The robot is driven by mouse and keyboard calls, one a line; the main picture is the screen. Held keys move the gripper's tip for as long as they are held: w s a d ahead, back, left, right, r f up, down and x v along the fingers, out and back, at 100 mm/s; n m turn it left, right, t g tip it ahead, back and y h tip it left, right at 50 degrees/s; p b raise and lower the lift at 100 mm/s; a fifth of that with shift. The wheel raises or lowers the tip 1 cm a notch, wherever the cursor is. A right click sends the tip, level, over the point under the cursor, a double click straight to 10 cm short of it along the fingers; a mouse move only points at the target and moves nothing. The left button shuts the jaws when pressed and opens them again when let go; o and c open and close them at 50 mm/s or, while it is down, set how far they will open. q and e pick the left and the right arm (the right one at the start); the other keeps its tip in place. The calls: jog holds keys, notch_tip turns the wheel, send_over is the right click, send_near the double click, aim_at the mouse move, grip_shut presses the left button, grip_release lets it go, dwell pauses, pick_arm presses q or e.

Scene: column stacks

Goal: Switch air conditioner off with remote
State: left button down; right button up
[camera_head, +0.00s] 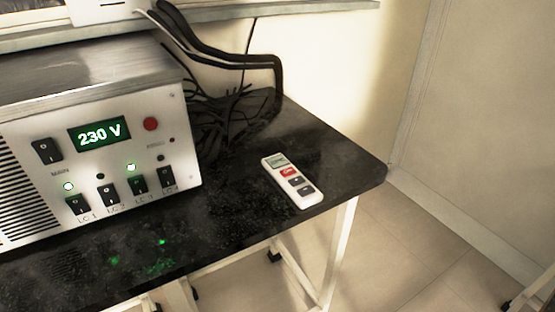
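A small white remote (291,181) lies face up on the black tabletop, near its front right edge. It has a small display at its far end, a red button and two dark buttons below it. Nothing touches the remote. The air conditioner is not in the head view. Neither of my grippers shows in the head view.
A grey metal power unit (118,161) with a green "230 V" display, switches and lit green lamps stands left on the black table (232,225). Dark cables (226,120) bundle behind it. The tabletop around the remote is clear. Tiled floor (400,260) lies right of the table.

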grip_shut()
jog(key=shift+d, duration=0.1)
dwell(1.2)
